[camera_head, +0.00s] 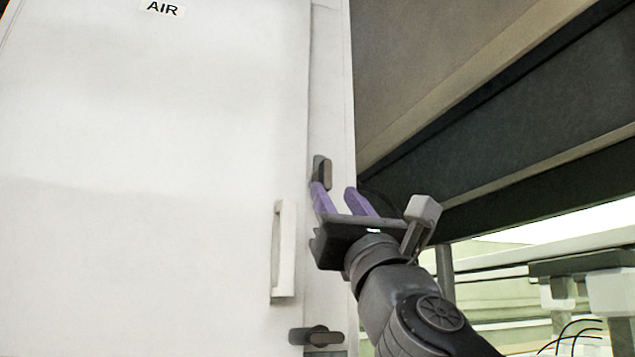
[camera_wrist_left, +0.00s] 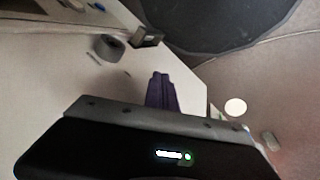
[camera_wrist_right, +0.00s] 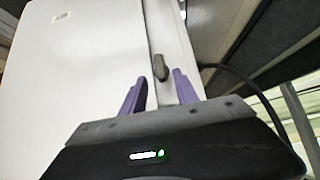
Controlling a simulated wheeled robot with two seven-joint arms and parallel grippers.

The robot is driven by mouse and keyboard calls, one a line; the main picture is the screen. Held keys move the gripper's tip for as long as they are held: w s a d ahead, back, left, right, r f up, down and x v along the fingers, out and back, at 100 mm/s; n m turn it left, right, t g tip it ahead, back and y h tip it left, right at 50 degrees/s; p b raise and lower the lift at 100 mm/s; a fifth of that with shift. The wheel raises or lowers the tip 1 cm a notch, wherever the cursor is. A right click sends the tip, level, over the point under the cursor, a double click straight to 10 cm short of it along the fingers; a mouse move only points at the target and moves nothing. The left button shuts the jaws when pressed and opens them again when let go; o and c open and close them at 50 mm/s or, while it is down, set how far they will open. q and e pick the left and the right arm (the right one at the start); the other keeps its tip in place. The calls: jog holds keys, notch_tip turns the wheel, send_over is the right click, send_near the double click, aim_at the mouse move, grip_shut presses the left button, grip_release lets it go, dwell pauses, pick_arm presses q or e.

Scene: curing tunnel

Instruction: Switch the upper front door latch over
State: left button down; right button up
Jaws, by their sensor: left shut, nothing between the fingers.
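The upper door latch (camera_head: 322,171) is a small dark handle on the white door frame, standing upright. It also shows in the right wrist view (camera_wrist_right: 159,68). My right gripper (camera_head: 335,189) has its purple fingers apart and empty, just below the latch in the head view. In the right wrist view, the latch appears between and a little beyond its fingertips (camera_wrist_right: 160,77); I cannot tell whether they touch it. My left gripper (camera_wrist_left: 160,75) shows only in the left wrist view, its purple fingers together with nothing between them.
A white door (camera_head: 150,180) with an AIR label fills the left. A pale vertical handle (camera_head: 284,250) stands beside the latch line. A lower dark latch (camera_head: 317,336) lies level below. A dark overhang (camera_head: 500,140) and a rack (camera_head: 580,270) are at right.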

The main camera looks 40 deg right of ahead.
aim_at(326, 181)
jog(key=p+x, duration=0.2)
jog(key=x, duration=0.3)
jog(key=shift+r+p, duration=0.2)
jog(key=shift+p, duration=0.1)
grip_shut()
dwell(0.3)
